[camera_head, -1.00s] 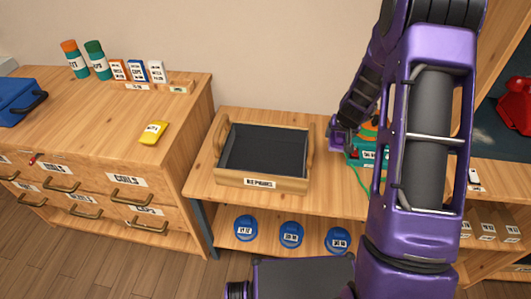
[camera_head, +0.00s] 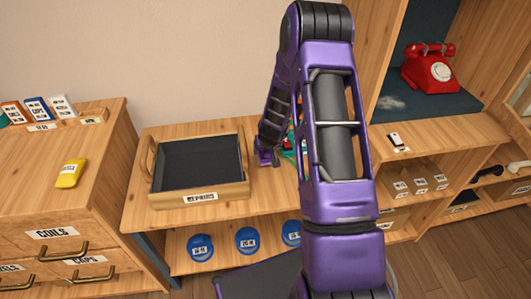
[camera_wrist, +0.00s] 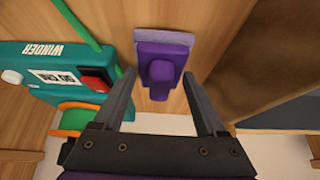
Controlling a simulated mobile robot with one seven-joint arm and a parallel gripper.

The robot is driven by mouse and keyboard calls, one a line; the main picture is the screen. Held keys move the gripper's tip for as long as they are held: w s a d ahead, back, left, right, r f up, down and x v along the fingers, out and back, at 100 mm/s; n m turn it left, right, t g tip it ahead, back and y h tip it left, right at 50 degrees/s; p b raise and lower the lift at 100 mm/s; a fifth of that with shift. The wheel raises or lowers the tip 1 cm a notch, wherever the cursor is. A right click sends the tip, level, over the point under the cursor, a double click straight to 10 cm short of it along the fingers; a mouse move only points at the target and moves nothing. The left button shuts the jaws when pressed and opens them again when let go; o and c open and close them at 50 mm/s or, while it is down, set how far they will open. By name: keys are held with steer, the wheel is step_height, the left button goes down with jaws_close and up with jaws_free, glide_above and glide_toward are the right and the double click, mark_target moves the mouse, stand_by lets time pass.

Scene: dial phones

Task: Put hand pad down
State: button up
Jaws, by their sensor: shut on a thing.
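The hand pad (camera_wrist: 160,75), a purple block with a handle and a flat greyish-purple face, is between the fingers of my gripper (camera_wrist: 159,78) in the wrist view. My gripper is shut on it. In the head view a bit of purple at my gripper (camera_head: 265,157) shows just right of the tray, though my arm hides most of this spot. I cannot tell whether the pad touches the bench top (camera_head: 133,211).
The teal winder (camera_wrist: 75,75) with a red button and green cord stands close beside the pad. The wooden REPAIRS tray (camera_head: 200,198), dark inside and empty, is on the other side. Blue round containers (camera_head: 201,247) sit on the shelf below. A red telephone (camera_head: 428,70) is at right.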

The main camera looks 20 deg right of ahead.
steer(key=shift+f, duration=0.4)
steer(key=shift+f, duration=0.2)
steer(key=o, duration=1.4)
steer(key=shift+r, duration=0.15)
